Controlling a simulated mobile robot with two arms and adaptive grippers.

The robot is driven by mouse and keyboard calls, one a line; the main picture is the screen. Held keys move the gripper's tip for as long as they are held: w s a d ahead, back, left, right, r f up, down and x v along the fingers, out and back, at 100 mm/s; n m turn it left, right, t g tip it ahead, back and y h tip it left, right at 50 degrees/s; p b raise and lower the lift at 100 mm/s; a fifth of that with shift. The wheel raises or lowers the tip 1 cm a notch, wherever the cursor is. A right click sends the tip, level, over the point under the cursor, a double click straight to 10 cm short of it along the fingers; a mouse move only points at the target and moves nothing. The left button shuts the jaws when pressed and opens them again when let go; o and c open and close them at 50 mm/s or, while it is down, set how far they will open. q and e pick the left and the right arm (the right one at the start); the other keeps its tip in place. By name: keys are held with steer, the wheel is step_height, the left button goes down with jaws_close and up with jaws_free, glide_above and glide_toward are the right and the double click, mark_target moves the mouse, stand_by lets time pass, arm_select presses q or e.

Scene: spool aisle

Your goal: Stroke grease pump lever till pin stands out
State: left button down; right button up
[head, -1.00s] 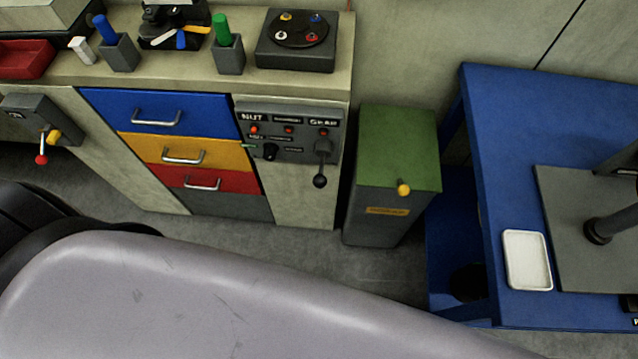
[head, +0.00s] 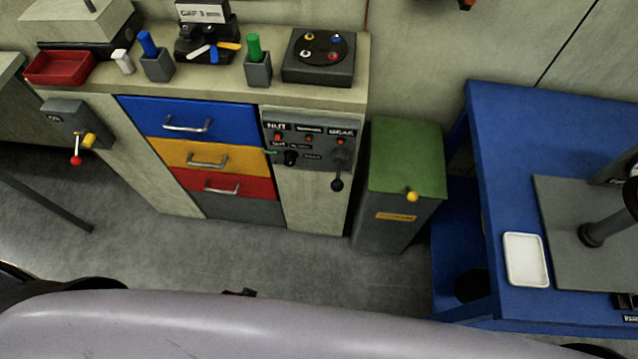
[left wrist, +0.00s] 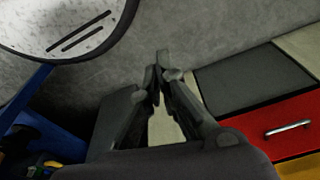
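A grey box (head: 66,116) on the left end of the workbench carries a lever with a red knob (head: 76,160) and a yellow piece (head: 89,140) beside it. It looks like the grease pump, but its label is too small to read. The lever hangs down. I cannot make out a pin standing out. My left gripper (left wrist: 157,72) shows in the left wrist view with its fingertips together and nothing seen between them. It is over the floor near the drawer fronts, apart from the lever. My right gripper is in neither view.
The workbench has blue, yellow and red drawers (head: 222,185) and a control panel (head: 305,145). A green-topped bin (head: 405,160) stands beside it. A blue table (head: 500,130) with a white tray (head: 526,260) is at the right. The floor (head: 200,255) before the drawers is clear.

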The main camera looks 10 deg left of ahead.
arm_select(q)
steer(key=w+d+r+m+h+p, duration=0.1)
steer(key=w+d+r+p, duration=0.2)
steer(key=r, duration=0.9)
steer(key=w+d+r+m+t+p, duration=0.1)
steer(key=w+d+r+p, duration=0.2)
steer(key=r, duration=0.9)
steer(key=w+d+r+m+h+p, duration=0.1)
steer(key=w+r+p, duration=0.3)
steer(key=r, duration=0.8)
steer(key=w+d+r+m+g, duration=0.1)
steer(key=w+d+m, duration=0.2)
steer(key=d+m, duration=0.25)
steer(key=w+d+r+m+h, duration=0.1)
steer(key=w+d+m, duration=0.1)
steer(key=d+m, duration=0.3)
steer(key=w+d+r+m+g, duration=0.1)
steer(key=w+d+m, duration=0.25)
steer(key=d, duration=0.35)
steer(key=w+a+f+m+y, duration=0.1)
steer(key=w+m, duration=0.2)
steer(key=w+a+m+y, duration=0.1)
steer(key=w+m, duration=0.1)
steer(key=m, duration=0.1)
steer(key=w+a+f+m+y, duration=0.1)
steer(key=w+a+m+y, duration=0.1)
steer(key=w+m, duration=0.1)
steer(key=shift+w+f, duration=0.3)
